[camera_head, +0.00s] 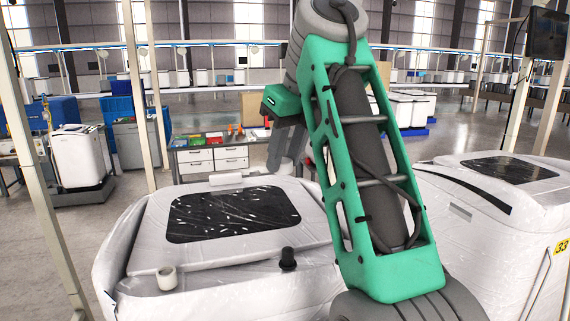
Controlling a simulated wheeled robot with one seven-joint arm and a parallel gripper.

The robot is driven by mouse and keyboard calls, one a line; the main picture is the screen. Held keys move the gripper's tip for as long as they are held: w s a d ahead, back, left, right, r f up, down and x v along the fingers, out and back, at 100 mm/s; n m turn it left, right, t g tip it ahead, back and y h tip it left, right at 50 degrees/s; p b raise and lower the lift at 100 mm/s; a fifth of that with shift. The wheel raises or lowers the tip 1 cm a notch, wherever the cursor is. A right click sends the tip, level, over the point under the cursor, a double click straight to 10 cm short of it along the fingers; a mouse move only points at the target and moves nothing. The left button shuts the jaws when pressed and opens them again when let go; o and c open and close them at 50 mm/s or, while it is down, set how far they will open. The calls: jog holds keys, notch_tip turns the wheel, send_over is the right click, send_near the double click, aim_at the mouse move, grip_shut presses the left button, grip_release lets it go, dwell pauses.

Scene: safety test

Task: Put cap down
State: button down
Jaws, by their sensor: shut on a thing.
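My gripper (281,166) points down above the far right part of the plastic-wrapped white machine (230,258). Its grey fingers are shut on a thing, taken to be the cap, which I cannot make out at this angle. A small whitish cylindrical piece (167,279) stands at the front left of the machine's top. A black knob-like piece (287,259) stands at the front right of the same top. I cannot tell whether either one is a cap.
A dark window panel (233,214) lies in the machine's top, with a small white block (225,179) behind it. A second wrapped machine (485,215) stands at the right. A workbench with white drawers (215,159) is behind. My green arm covers the middle right.

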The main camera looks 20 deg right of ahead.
jog(key=shift+r, duration=0.2)
jog(key=s+r+p, duration=0.1)
jog(key=s+r, duration=0.2)
jog(key=s, duration=1.1)
jog(key=w+f+b, duration=0.1)
jog(key=w+f, duration=0.2)
jog(key=w, duration=0.1)
jog(key=w+f+b, duration=0.2)
jog(key=w+f, duration=0.2)
jog(key=w, duration=0.1)
jog(key=w+f+b, duration=0.1)
jog(key=w+f, duration=0.2)
jog(key=w, duration=0.2)
jog(key=shift+w+f, duration=0.15)
jog(key=shift+f, duration=0.05)
notch_tip(320, 180, down, 2)
jog(key=shift+f+b, duration=0.1)
jog(key=shift+b, duration=0.8)
jog(key=shift+f, duration=0.1)
